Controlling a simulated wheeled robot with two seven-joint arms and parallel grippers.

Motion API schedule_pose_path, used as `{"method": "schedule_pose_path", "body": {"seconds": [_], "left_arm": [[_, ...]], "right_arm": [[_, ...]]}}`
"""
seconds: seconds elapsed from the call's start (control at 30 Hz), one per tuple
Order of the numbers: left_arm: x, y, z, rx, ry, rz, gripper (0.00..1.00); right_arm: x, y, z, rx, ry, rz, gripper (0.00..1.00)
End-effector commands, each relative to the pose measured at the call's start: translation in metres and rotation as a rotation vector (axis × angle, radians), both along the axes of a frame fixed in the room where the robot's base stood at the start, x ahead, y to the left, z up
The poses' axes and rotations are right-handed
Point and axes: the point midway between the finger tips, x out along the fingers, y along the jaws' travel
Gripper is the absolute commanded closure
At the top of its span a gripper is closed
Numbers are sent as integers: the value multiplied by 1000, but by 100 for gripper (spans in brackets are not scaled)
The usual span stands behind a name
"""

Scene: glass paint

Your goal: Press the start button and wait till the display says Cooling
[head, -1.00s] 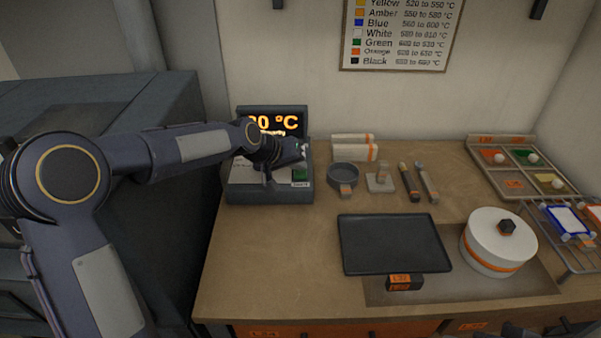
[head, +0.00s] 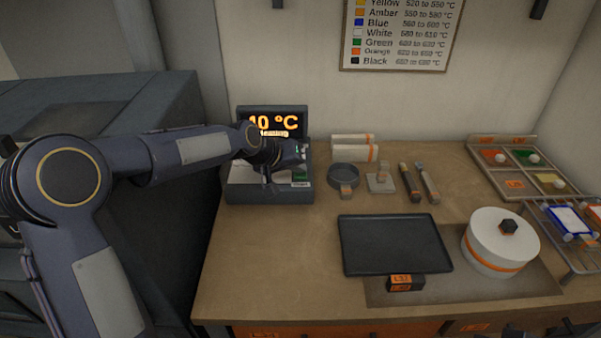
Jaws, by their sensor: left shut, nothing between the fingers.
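The control box (head: 240,194) stands at the back left of the bench with its dark display (head: 272,122) upright behind it. My left gripper (head: 287,158) is shut and empty, over the right side of the box's panel. A green patch (head: 300,174), likely the start button, shows just below the gripper with a small label under it. I cannot tell whether the gripper touches it. My right gripper is out of view.
A black tray (head: 392,246) and a white lidded round pot (head: 490,256) stand at the front. A sorting tray (head: 493,178) and wire rack (head: 572,262) fill the right.

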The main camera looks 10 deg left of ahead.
Motion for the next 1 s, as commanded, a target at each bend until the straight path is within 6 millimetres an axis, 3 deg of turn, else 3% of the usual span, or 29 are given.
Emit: {"method": "schedule_pose_path", "body": {"seconds": [0.83, 1.0], "left_arm": [[0, 0, 17, 1, 1, 0, 100], [0, 0, 28, 0, 1, -1, 100]], "right_arm": [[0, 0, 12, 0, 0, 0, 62], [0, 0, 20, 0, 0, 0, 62]]}}
